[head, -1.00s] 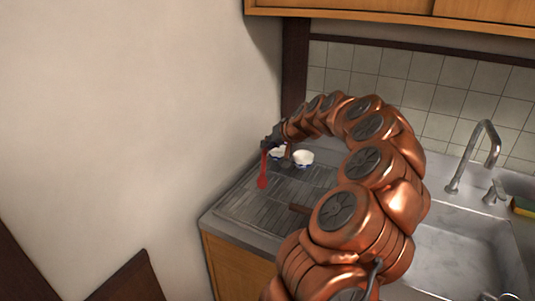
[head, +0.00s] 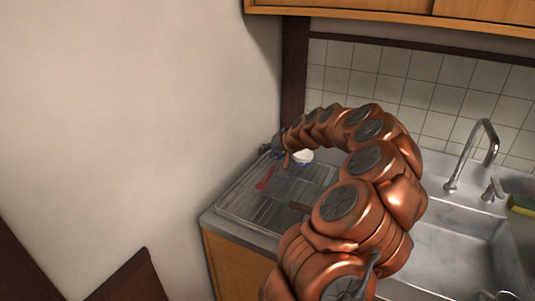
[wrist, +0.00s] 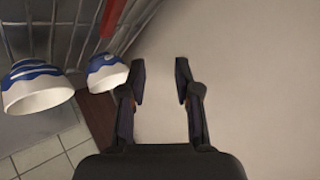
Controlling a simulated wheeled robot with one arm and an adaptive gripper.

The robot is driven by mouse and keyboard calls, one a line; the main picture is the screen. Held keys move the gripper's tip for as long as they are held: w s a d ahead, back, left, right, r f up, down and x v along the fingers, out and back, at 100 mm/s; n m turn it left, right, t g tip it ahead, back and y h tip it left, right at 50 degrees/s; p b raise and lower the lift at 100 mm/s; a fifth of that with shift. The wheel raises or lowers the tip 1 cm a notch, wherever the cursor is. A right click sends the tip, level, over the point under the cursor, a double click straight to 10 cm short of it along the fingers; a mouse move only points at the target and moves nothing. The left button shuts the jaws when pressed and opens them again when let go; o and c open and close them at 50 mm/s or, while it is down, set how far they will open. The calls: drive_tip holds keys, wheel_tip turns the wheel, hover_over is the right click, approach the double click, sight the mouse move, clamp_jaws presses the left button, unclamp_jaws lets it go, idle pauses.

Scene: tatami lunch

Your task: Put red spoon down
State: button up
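The red spoon (head: 265,178) lies on the ribbed metal drainboard (head: 240,205) beside the sink. Part of it also shows at the top of the wrist view (wrist: 112,16). My gripper (head: 271,146) is at the far left end of the drainboard, near the wall. In the wrist view my gripper (wrist: 161,82) has its fingers apart, with only the pale wall between them. The spoon is outside the fingers, to the left of them in that view.
Two blue-and-white bowls (wrist: 36,88) (wrist: 108,74) stand close to my left finger in the wrist view. One bowl (head: 303,156) shows in the head view. The sink (head: 450,255) and faucet (head: 486,150) are at right. The wall (head: 130,110) is close at left.

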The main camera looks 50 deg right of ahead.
drive_tip(key=shift+o, duration=0.3)
drive_tip(key=shift+r, duration=0.15)
drive_tip(key=b+v, duration=0.2)
drive_tip(key=v, duration=1)
drive_tip(key=w+a+n+g+y, duration=0.2)
drive_tip(key=a+n+y, duration=0.15)
drive_tip(key=a, duration=1.55)
drive_tip(key=s+a+f+n+g, duration=0.1)
drive_tip(key=s+a+f+g, duration=0.1)
drive_tip(key=a, duration=0.5)
drive_tip(key=s+a+f+n+g, duration=0.1)
drive_tip(key=s+a+n, duration=0.15)
drive_tip(key=a, duration=0.35)
drive_tip(key=s+a+f+g+h, duration=0.1)
drive_tip(key=s+a+f+g, duration=0.1)
drive_tip(key=s, duration=0.5)
drive_tip(key=s+a+f+g+h, duration=0.1)
drive_tip(key=s+a+f+g, duration=0.1)
drive_tip(key=s, duration=0.6)
drive_tip(key=s+a+f+g+h, duration=0.1)
drive_tip(key=s+a+f, duration=0.3)
drive_tip(key=s, duration=0.4)
drive_tip(key=shift+a+n+g, duration=0.4)
drive_tip(key=shift+a+g, duration=0.4)
